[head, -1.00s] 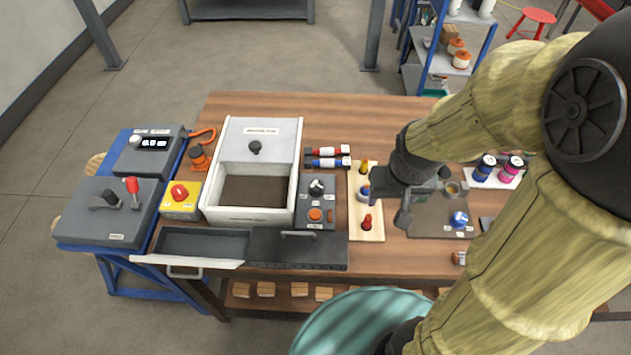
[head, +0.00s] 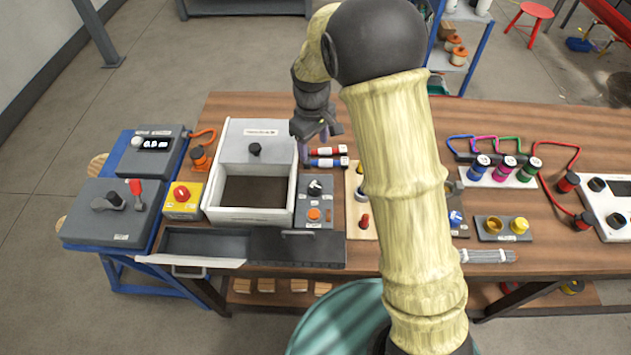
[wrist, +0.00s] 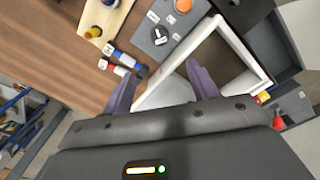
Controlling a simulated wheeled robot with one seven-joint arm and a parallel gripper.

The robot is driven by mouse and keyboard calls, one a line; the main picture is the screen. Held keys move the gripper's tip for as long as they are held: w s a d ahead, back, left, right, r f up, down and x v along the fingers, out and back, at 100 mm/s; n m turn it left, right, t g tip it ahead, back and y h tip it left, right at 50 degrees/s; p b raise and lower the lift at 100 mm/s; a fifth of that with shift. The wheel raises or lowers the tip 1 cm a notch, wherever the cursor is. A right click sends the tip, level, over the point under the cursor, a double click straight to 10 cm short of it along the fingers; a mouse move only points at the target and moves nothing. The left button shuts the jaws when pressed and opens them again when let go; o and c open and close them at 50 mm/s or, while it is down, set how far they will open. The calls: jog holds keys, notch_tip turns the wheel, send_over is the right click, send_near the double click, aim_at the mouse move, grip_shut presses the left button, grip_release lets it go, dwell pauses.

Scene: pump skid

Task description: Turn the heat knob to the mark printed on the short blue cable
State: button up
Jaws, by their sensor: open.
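The likely heat knob (head: 315,187) is black with a white pointer, on a grey control box (head: 327,223) right of the white open box. The knob (wrist: 158,37) also shows in the wrist view, beyond my fingertips. My gripper (head: 314,146) is open and empty, above the bench by the white box's right wall and the left ends of the red and blue cylinders. In the wrist view my purple fingers (wrist: 158,75) are spread apart. A blue cable (head: 459,138) loops at the right rack beside magenta and green ones; its print is too small to read.
The white box (head: 249,214) stands left of the knob. Red (head: 328,152) and blue (head: 328,163) cylinders lie behind the control box. An orange button (head: 314,214) sits in front of the knob. A wooden board (head: 361,228) with pegs is to the right.

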aim_at(315, 185)
jog(key=f+p, duration=0.1)
jog(key=f, duration=0.4)
jog(key=f+p, duration=0.1)
jog(key=f, duration=0.5)
jog(key=f+p, duration=0.1)
jog(key=f, duration=0.5)
jog(key=shift+w+d+f, duration=0.2)
jog(key=shift+d, duration=0.05)
jog(key=shift+a, duration=0.1)
jog(key=c, duration=1)
